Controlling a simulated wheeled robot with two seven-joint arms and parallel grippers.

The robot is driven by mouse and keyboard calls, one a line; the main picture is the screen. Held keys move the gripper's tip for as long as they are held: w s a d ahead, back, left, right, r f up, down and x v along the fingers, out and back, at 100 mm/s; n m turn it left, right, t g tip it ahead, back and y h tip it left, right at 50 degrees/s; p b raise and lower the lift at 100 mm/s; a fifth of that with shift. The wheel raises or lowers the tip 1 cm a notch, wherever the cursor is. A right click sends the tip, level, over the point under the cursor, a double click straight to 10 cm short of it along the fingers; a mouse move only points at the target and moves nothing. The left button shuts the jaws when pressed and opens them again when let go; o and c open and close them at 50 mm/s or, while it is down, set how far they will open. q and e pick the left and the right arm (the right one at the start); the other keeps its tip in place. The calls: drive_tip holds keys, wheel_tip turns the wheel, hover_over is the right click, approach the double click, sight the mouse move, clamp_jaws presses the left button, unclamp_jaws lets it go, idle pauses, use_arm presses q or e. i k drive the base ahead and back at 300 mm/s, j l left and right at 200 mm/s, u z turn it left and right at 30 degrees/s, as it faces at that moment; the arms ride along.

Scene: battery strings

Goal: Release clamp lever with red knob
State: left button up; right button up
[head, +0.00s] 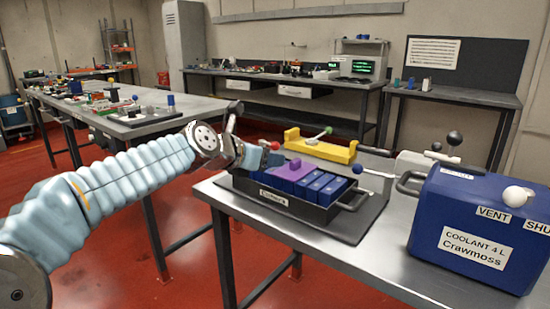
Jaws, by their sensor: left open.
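A second, smaller red knob (275,145) shows at the left end of the tray, close beside my left gripper (262,157). My left gripper is open at the tray's left end; its fingertips are small and partly merge with the things behind, so I cannot tell whether they touch that knob. The tray holds several blue cells (312,186) and a purple block (292,170). My right gripper is not in view.
A blue coolant container (478,225) stands at the right, near black-knobbed levers (454,139). Bare tabletop (375,258) lies in front between tray and container.

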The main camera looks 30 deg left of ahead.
sight(274, 146)
drive_tip(key=k+j+z, duration=0.1)
drive_tip(key=j, duration=1.7)
